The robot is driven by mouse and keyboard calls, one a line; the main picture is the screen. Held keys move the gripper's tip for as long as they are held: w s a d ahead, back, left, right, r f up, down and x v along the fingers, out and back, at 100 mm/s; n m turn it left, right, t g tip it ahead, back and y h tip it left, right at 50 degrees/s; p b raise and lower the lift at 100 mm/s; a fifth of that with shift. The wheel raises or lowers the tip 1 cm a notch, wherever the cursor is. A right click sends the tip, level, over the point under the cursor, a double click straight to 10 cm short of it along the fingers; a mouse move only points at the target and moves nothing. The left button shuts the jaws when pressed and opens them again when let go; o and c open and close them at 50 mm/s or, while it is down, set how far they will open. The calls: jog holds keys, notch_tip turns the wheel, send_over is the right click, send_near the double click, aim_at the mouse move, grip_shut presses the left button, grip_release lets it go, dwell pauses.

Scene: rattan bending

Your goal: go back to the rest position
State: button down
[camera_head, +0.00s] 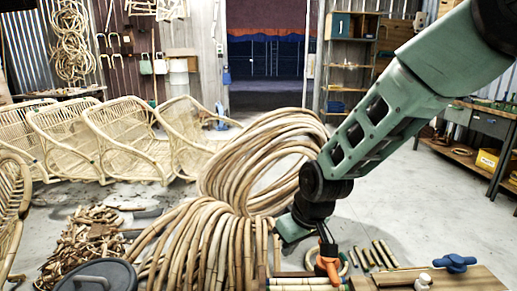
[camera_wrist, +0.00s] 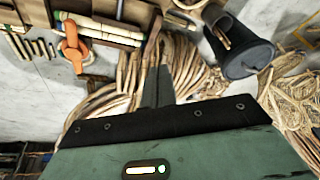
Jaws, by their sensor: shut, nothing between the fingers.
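My gripper (camera_head: 291,231) hangs at the end of my green arm, low in the middle of the head view, in front of the coils of cane and close to the bench's far edge. In the wrist view my gripper (camera_wrist: 157,82) shows as dark fingers together, with nothing held between them. An orange clamp (camera_head: 328,266) stands just to the right of it in the head view. The clamp also shows at the upper left of the wrist view (camera_wrist: 72,46). The fingertips are hard to make out in the head view.
Large bundles of bent cane (camera_head: 205,245) lie beyond the bench. A wooden board (camera_head: 480,281) with a blue knob (camera_head: 455,262) is at the lower right. A dark lidded bin (camera_head: 100,277) stands lower left; rattan chairs (camera_head: 125,140) line the left. Floor at the right is partly clear.

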jog(key=s+d+r+g+h, duration=0.1)
jog(key=s+d+r, duration=0.1)
jog(key=s, duration=0.6)
jog(key=s+d+r+g, duration=0.1)
jog(key=s+d+r, duration=0.15)
jog(key=s, duration=0.65)
jog(key=s+d+r+g+h, duration=0.1)
jog(key=s+d+r, duration=0.15)
jog(key=s, duration=0.55)
notch_tip(320, 180, up, 18)
jog(key=s+p, duration=0.1)
jog(key=p, duration=1.6)
jog(key=shift+n, duration=0.4)
jog(key=shift+f, duration=0.1)
